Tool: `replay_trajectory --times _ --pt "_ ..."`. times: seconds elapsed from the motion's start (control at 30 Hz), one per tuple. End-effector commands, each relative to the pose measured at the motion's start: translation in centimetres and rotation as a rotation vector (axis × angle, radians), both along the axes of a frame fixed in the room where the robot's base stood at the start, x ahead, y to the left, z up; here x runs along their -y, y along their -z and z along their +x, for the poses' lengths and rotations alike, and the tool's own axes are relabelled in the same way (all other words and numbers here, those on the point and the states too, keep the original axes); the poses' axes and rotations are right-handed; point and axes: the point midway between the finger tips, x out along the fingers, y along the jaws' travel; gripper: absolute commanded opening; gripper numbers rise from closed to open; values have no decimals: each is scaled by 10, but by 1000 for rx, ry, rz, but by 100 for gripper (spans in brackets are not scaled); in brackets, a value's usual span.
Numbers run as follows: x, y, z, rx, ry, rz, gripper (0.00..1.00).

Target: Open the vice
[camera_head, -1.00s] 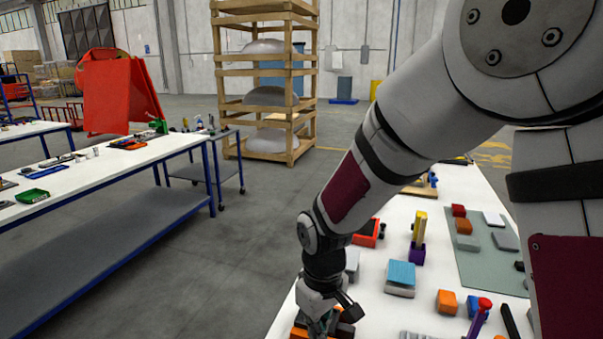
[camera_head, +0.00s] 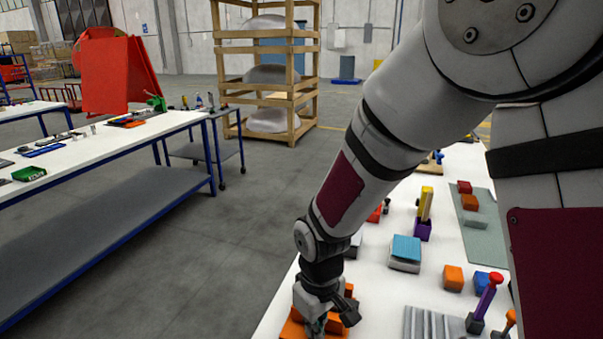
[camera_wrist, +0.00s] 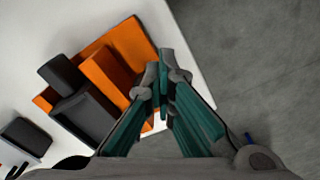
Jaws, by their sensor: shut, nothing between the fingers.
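An orange piece with dark grey blocks (camera_wrist: 112,62) lies at the table's edge in the wrist view. It looks like the vice, but I cannot tell for sure, nor how wide its jaws stand. In the head view its orange parts (camera_head: 293,327) show around my gripper (camera_head: 320,324), which hides much of it. In the wrist view my gripper (camera_wrist: 165,72) has its green-sided fingers together, with nothing between them. The fingertips appear over or beside the orange piece's right end, near the table edge. I cannot tell whether they touch it.
The white table (camera_head: 385,290) holds a blue-topped block (camera_head: 406,248), an orange block (camera_head: 453,278), a ribbed grey piece (camera_head: 432,323) and a purple-and-yellow piece (camera_head: 424,215) to the right. Grey floor (camera_wrist: 255,65) lies open beyond the table edge. A green vice-like tool (camera_head: 156,101) stands on the far left table.

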Motion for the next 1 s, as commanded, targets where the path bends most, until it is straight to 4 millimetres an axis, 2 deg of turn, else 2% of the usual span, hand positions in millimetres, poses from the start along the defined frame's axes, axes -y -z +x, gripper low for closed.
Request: replay_trajectory --times 0.03,0.13,1.0 --pt "2 6 -2 -10 1 -5 0" --pt "3 7 -3 -13 1 -6 0" --pt "9 9 1 -14 6 -8 0"
